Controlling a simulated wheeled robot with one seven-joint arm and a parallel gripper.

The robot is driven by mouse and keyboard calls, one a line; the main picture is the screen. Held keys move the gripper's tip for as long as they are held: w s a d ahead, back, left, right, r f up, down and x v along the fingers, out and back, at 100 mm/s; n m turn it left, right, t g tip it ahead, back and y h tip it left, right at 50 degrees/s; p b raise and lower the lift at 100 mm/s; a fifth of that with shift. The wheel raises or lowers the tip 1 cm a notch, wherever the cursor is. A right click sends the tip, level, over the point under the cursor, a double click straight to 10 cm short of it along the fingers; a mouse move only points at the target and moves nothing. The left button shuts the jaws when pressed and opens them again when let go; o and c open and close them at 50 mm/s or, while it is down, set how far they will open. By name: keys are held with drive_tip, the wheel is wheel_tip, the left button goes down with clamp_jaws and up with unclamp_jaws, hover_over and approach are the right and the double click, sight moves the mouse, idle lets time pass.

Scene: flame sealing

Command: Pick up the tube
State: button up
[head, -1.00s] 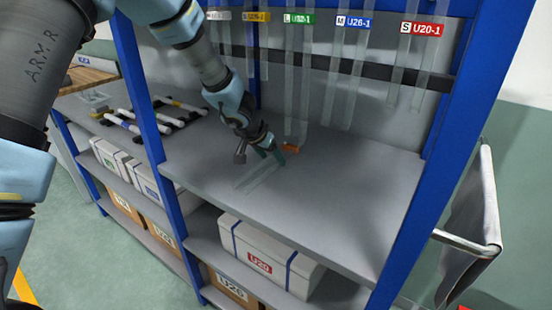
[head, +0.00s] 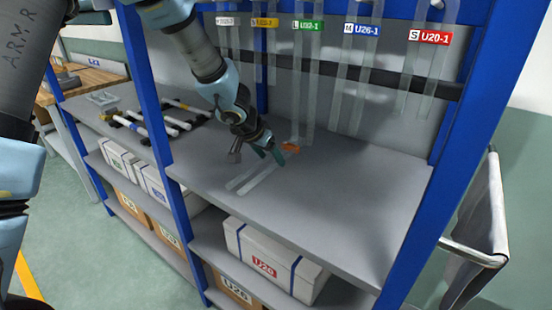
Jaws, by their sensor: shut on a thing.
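A clear, pale tube (head: 258,181) with two parallel legs shows above the grey shelf top, its legs pointing to the lower left. My gripper (head: 271,156), with greenish fingers, is at the tube's upper right end and shut on it. The grip point is partly hidden by the fingers. I cannot tell whether the tube touches the shelf or is slightly raised.
A small orange piece (head: 291,147) is just right of my gripper. Clear tubes hang behind it from a blue rack (head: 398,240) with labels such as U20-1 (head: 430,38). The shelf top (head: 340,205) is bare to the right. Black-and-white rods (head: 165,122) lie at left.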

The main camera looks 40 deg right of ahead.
drive_tip(key=s+a+b, duration=0.1)
drive_tip(key=a, duration=0.3)
drive_tip(key=s+a+b, duration=0.1)
drive_tip(key=a, duration=0.4)
drive_tip(key=s+a+b, duration=0.1)
drive_tip(key=a+b, duration=0.1)
drive_tip(key=a, duration=0.3)
drive_tip(key=shift+s, duration=0.3)
drive_tip(key=shift+r, duration=0.15)
